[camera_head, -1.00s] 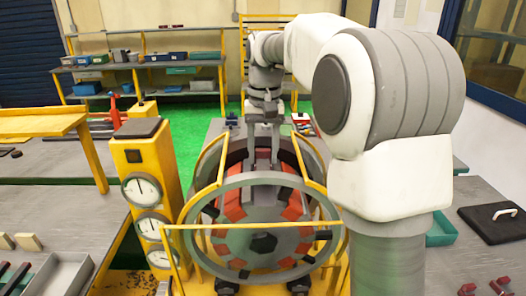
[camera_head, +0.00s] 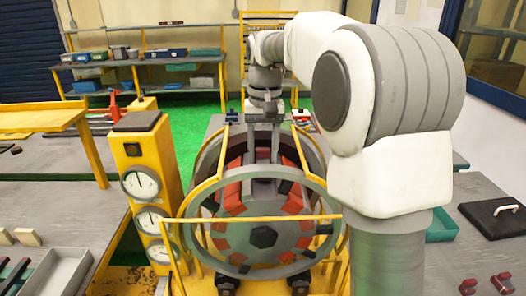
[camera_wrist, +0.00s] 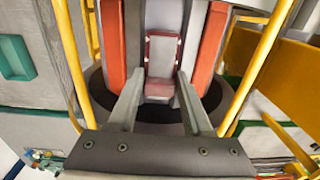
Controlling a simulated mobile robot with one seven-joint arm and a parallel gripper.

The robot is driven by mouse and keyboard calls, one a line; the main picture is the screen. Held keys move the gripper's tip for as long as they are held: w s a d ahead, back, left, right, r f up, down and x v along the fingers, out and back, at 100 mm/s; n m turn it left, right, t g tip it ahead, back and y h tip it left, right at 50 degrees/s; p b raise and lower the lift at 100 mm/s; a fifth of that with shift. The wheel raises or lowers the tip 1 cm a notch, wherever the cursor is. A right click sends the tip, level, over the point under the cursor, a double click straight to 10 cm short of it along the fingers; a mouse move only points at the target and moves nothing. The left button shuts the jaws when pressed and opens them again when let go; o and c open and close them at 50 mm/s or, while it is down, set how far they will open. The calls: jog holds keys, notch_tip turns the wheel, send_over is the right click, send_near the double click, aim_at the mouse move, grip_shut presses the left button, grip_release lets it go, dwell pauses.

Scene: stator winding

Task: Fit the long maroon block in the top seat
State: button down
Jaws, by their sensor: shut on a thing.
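The stator (camera_head: 222,180) is a large grey ring with red-orange blocks around its inside, in the middle of the head view. My gripper (camera_head: 263,165) points down at its top, behind the front ring. In the wrist view my gripper (camera_wrist: 160,98) has its two grey fingers on either side of the long maroon block (camera_wrist: 161,86), which has a grey middle face and a maroon rim. The block lies between tall orange-red blocks (camera_wrist: 112,45) on either side. The top seat itself is hidden by the fingers and block, and I cannot tell whether the block touches it.
A yellow frame (camera_head: 250,219) stands around the stator. A yellow post with several gauges (camera_head: 143,184) is close on its left. Benches lie on both sides, with a grey tray (camera_head: 58,270) at left and a black lidded plate (camera_head: 492,218) at right.

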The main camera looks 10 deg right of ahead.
aim_at(265, 150)
jog(key=shift+f, duration=0.2)
jog(key=shift+c, duration=1.2)
grip_release()
jog(key=shift+f, duration=0.1)
notch_tip(265, 150, up, 18)
jog(key=p, duration=0.3)
jog(key=shift+d+f, duration=0.15)
jog(key=shift+f, duration=0.05)
